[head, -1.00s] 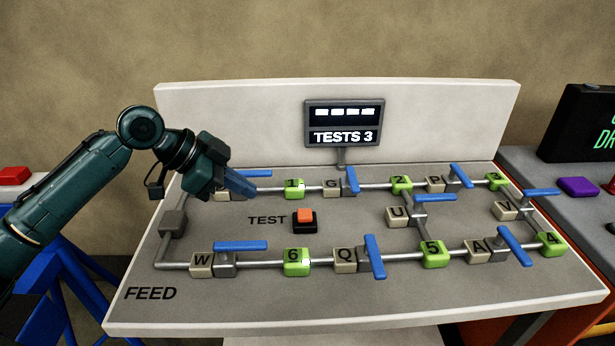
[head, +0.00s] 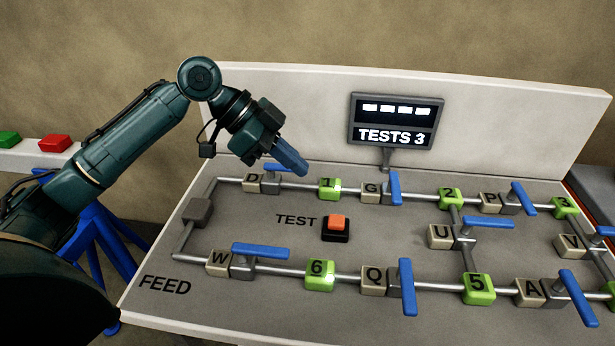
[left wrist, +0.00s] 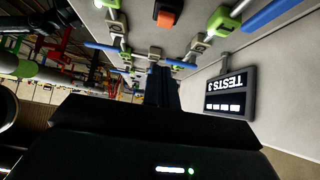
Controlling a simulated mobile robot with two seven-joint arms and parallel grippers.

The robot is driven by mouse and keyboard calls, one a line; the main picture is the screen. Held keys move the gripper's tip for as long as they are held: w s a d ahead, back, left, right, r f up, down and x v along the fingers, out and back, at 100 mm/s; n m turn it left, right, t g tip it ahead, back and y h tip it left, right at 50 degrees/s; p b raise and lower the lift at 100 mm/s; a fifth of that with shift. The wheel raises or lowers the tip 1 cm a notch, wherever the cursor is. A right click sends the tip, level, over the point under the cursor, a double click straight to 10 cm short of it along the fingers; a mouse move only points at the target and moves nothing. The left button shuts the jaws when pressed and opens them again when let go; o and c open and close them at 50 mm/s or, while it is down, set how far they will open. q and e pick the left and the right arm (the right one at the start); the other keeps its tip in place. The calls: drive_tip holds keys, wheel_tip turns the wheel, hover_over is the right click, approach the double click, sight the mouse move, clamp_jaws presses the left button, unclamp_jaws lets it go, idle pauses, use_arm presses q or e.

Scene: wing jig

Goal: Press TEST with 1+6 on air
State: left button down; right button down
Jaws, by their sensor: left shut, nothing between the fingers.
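The orange TEST button (head: 337,222) sits in a black housing mid-panel, and it also shows at the top of the left wrist view (left wrist: 166,14). Green block 1 (head: 330,189) is on the upper pipe and green block 6 (head: 320,276) on the lower pipe. The blue handles at D (head: 275,167) and W (head: 262,250) lie along their pipes. The handles at G (head: 394,188) and Q (head: 407,288) stand across theirs. My left gripper (head: 298,168) is shut and empty, in front of the D handle in the picture and up-left of TEST. My right gripper is not visible.
A display (head: 396,121) reads TESTS 3 under several white bars. Further blue handles at P (head: 523,198), U (head: 470,221) and A (head: 578,298) lie to the right. A white back wall (head: 480,100) stands behind. Bare panel surrounds TEST.

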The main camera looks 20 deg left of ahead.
use_arm(q)
hover_over(343, 220)
drive_tip(key=a, duration=0.3)
drive_tip(key=f, duration=0.4)
drive_tip(key=s+f+p, duration=0.1)
drive_tip(key=f, duration=0.1)
drive_tip(key=shift+d, duration=0.2)
wheel_tip(343, 220, down, 3)
drive_tip(key=shift+a+r, duration=0.1)
drive_tip(key=shift+f, duration=0.65)
